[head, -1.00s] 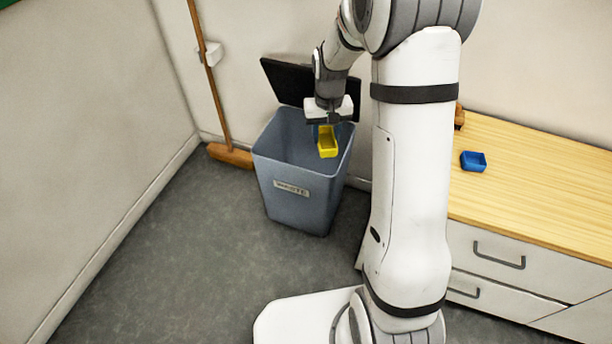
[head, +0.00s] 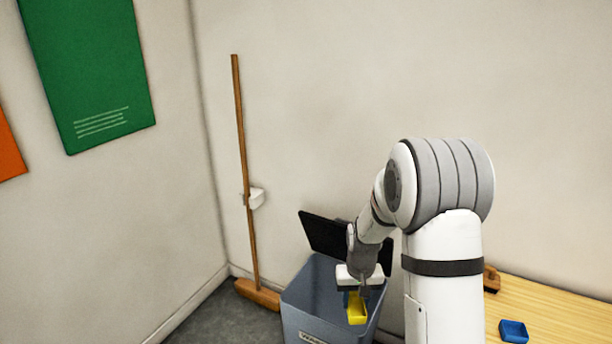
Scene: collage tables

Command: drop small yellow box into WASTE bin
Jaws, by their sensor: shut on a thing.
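The small yellow box (head: 357,309) hangs from my gripper (head: 358,290), which is shut on it. In the head view both appear over the open top of the WASTE bin (head: 305,316). The bin is blue-grey, and its black lid (head: 325,236) is tipped up at the back. Its label is partly cut off by the bottom edge of the picture. I cannot tell exactly how high the box is relative to the bin's rim.
A broom (head: 246,180) leans against the wall left of the bin. On the right, a wooden-topped cabinet (head: 560,312) bears a small blue box (head: 513,331) and a brown wooden thing (head: 491,279). A green poster (head: 90,70) hangs on the left wall.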

